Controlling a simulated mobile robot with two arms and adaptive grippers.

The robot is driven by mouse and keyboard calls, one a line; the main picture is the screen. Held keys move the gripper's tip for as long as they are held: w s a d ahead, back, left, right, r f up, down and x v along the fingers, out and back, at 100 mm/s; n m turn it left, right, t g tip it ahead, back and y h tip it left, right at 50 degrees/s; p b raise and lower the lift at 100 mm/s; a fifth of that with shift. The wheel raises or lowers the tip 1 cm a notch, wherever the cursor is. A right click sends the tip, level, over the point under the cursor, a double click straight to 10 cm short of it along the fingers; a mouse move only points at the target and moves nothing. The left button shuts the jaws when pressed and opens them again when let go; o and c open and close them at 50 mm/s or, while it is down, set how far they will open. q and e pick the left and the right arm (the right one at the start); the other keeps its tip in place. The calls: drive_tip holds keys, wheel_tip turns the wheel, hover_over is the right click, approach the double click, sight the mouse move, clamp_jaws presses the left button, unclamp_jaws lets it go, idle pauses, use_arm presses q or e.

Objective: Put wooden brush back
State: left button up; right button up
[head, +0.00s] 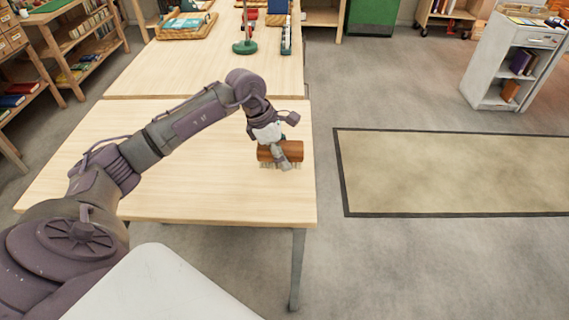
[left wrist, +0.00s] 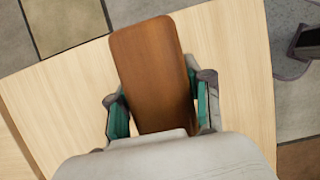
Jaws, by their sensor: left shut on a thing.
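The wooden brush (head: 293,150) has a reddish-brown back and pale bristles pointing down. It is near the right edge of the wooden table (head: 200,185). My left gripper (head: 282,159) is shut on it from above. In the left wrist view the brush (left wrist: 152,70) lies between the two fingers of the left gripper (left wrist: 158,112), with a finger on each side. I cannot tell whether the bristles touch the table or hang just above it. My right gripper is not in view.
A second table (head: 200,70) adjoins at the back, with a wooden tray (head: 187,27) and a green lamp base (head: 245,47). Bookshelves stand at the left. A white cart (head: 490,85) and a beige rug (head: 450,175) are at the right. The near table is otherwise bare.

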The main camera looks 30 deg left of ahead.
use_arm(q)
wheel_tip(320, 180, down, 3)
drive_tip(key=shift+f+p, duration=0.2)
drive_tip(key=shift+p, duration=0.1)
drive_tip(key=shift+f, duration=0.3)
drive_tip(key=o, duration=1.1)
drive_tip(key=shift+r, duration=0.25)
drive_tip(key=shift+a+r, duration=0.15)
drive_tip(key=shift+r, duration=0.15)
drive_tip(key=b+v, duration=0.1)
drive_tip(key=v, duration=1)
drive_tip(key=shift+s+r, duration=0.15)
